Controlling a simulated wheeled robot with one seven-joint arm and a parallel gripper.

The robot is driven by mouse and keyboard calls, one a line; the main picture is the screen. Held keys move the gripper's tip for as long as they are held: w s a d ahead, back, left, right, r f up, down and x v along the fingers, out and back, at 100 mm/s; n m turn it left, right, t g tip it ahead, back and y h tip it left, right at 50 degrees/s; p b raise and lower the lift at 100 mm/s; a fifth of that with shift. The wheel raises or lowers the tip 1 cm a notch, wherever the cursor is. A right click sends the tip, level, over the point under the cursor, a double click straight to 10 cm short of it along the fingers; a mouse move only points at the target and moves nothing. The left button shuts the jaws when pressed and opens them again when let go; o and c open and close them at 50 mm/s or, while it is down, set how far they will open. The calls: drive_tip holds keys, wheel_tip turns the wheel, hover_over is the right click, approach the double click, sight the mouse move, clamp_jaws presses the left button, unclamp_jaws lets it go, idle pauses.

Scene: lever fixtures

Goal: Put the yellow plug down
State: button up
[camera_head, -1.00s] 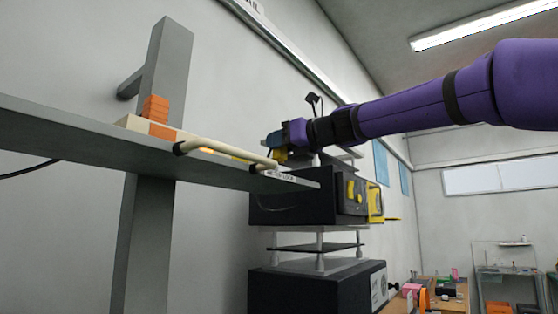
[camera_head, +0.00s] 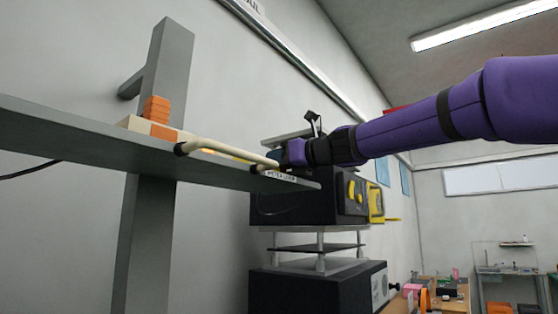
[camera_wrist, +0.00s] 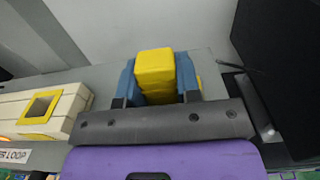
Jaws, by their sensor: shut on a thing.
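The yellow plug (camera_wrist: 155,66) is a blocky piece held between the two blue fingers of my gripper (camera_wrist: 157,80) in the wrist view. The fingers press on its left and right sides. More yellow shows just below and right of its top, partly hidden by the right finger. In the camera_head view my gripper (camera_head: 285,153) is low at the right end of the grey shelf (camera_head: 90,148), by its edge. The plug is hidden there. I cannot tell whether the plug touches the shelf.
A cream box with a yellow-framed recess (camera_wrist: 40,105) lies left of my gripper. Orange blocks (camera_head: 157,108) stand farther left on the shelf. A cream bar handle (camera_head: 225,150) runs along the shelf front. A black machine (camera_head: 300,203) stands close beyond the shelf end.

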drive_tip(key=o, duration=0.9)
drive_tip(key=shift+d+r, duration=0.1)
drive_tip(key=shift+r, duration=0.05)
drive_tip(key=v, duration=1.2)
